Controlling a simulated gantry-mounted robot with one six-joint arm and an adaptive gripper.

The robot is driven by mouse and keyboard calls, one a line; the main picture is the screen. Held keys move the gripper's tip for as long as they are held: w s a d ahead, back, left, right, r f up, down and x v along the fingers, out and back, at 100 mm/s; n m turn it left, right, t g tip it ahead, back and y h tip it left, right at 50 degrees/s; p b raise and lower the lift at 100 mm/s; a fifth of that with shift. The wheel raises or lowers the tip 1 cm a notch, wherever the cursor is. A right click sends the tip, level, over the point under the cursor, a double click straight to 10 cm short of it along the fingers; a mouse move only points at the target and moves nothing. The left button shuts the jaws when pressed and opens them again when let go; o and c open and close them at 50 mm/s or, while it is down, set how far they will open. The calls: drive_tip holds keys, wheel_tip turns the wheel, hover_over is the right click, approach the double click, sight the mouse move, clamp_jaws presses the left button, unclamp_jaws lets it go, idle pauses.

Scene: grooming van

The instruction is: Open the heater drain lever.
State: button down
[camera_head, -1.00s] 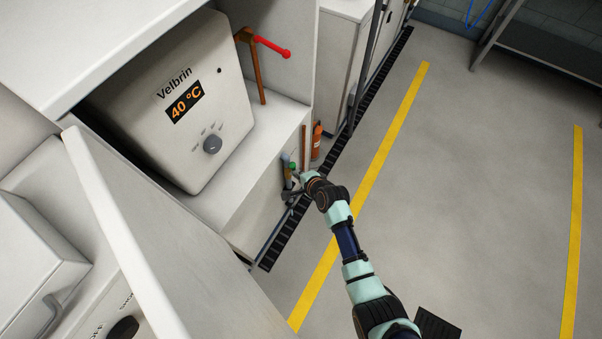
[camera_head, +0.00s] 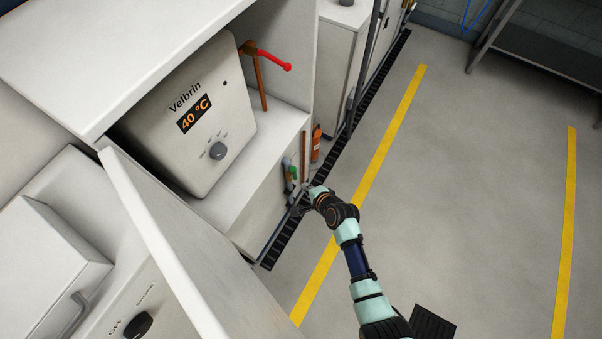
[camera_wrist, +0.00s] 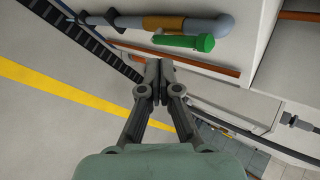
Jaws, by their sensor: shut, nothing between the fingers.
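A green-handled lever (camera_head: 292,172) sits on a grey pipe with a brass-coloured section, low on the cabinet front below the white Velbrin heater (camera_head: 190,125). In the wrist view, the green lever (camera_wrist: 185,42) lies along the grey pipe (camera_wrist: 205,24), roughly parallel to it. A red-handled lever (camera_head: 272,60) sits on a copper pipe beside the heater. My gripper (camera_head: 301,203) is beside the green lever, toward the floor side. In the wrist view, my gripper (camera_wrist: 155,76) is shut and empty, with a visible gap to the green lever.
A black floor grate (camera_head: 285,235) runs along the cabinet base. An orange cylinder (camera_head: 316,143) stands behind the lever. A white panel (camera_head: 180,245) juts out at the near left. Open floor (camera_head: 470,190) lies to the right.

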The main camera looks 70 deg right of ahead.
drive_tip(key=p+v, duration=0.2)
drive_tip(key=v, duration=0.6)
drive_tip(key=shift+d+r+p, duration=0.3)
drive_tip(key=shift+r, duration=0.1)
drive_tip(key=shift+s, duration=0.1)
